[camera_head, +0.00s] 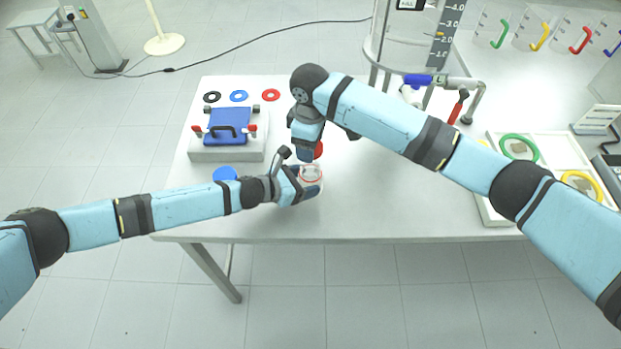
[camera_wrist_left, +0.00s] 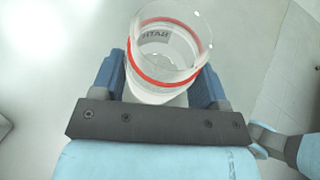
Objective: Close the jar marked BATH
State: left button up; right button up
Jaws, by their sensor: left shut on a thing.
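The glass jar marked BATH (camera_wrist_left: 168,50) is open at the top and has a red ring around it. In the head view the jar (camera_head: 310,173) stands near the table's front edge. My left gripper (camera_head: 305,186) is shut on the jar, with a finger on either side of it in the left wrist view (camera_wrist_left: 165,85). A red disc (camera_head: 319,149), perhaps a lid, shows just behind the jar, partly hidden by my right gripper (camera_head: 306,152). The right gripper points down there; its fingers are hidden, and I cannot tell whether it holds the disc.
A blue disc (camera_head: 225,173) lies left of the jar. Behind it is a grey box with a blue clamped lid (camera_head: 228,125). Black, blue and red rings lie at the back. A glass reactor (camera_head: 400,45) and a tray with coloured rings (camera_head: 490,212) are to the right.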

send_over(309, 165)
jog(key=s, duration=0.2)
jog(key=shift+s+d+f, duration=0.1)
jog(key=shift+f, duration=1.15)
jog(key=shift+s+d+f, duration=0.1)
jog(key=shift+f, duration=1.15)
jog(key=shift+f, duration=0.85)
jog(key=shift+f, duration=0.6)
pick_arm(q)
jog(key=c, duration=0.5)
pick_arm(e)
jog(key=o, duration=0.6)
pick_arm(q)
jog(key=shift+o, duration=0.2)
pick_arm(e)
jog(key=shift+o, duration=1.4)
jog(key=shift+a, duration=0.1)
jog(key=shift+s, duration=0.1)
jog(key=shift+a+r, duration=0.1)
